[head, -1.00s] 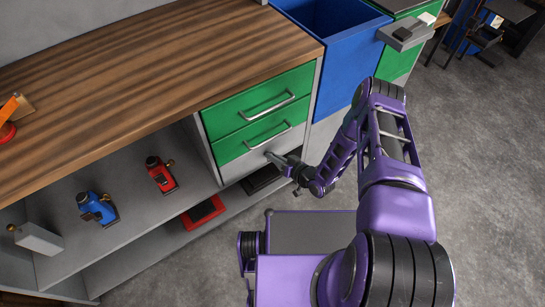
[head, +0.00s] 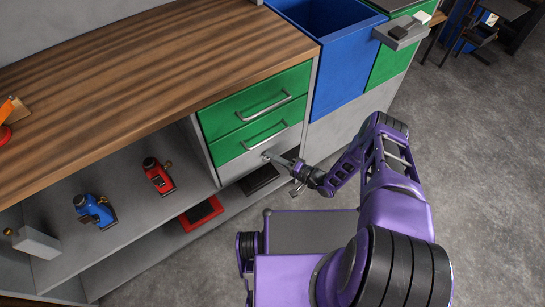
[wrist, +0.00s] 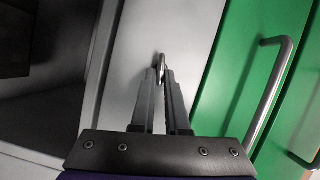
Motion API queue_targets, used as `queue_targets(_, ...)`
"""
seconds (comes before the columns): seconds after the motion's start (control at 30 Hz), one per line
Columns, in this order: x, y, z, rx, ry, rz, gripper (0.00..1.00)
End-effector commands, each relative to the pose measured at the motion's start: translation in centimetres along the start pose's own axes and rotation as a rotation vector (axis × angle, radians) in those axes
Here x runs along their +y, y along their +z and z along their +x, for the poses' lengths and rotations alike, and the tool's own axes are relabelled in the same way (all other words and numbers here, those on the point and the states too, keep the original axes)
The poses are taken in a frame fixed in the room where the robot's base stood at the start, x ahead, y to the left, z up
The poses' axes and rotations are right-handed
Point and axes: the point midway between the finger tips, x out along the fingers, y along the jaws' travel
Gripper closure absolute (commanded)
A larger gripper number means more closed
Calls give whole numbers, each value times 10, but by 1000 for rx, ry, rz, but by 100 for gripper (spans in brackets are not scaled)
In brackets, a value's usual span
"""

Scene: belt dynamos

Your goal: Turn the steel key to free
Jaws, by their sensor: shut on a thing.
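The steel key (wrist: 162,61) shows in the wrist view, standing out from a plain grey panel (wrist: 150,30) beside the green drawers. My gripper (wrist: 164,72) is shut on the key, with the fingertips close together around it. In the head view my gripper (head: 272,158) reaches the grey panel just below the lower green drawer (head: 250,137). The key is too small and too covered by the fingers there to make out. Its exact turn angle is hard to tell, as only its tip end shows between the fingers.
Above are two green drawers with bar handles (head: 265,107). To the left is an open shelf with a red device (head: 158,177), a blue device (head: 95,210) and a grey block (head: 36,243). A red tray (head: 201,214) lies below. The floor (head: 470,190) at right is clear.

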Motion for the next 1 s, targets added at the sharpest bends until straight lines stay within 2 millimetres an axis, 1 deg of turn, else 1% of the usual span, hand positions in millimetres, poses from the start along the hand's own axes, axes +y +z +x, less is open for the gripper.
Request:
queue_targets(0.2,2,0,1,1,-47,113,100)
queue_targets(0.4,3,0,1,1,-71,171,100)
queue_targets(0.97,3,0,1,2,-82,195,100)
queue_targets(1.0,3,0,1,2,-82,195,80)
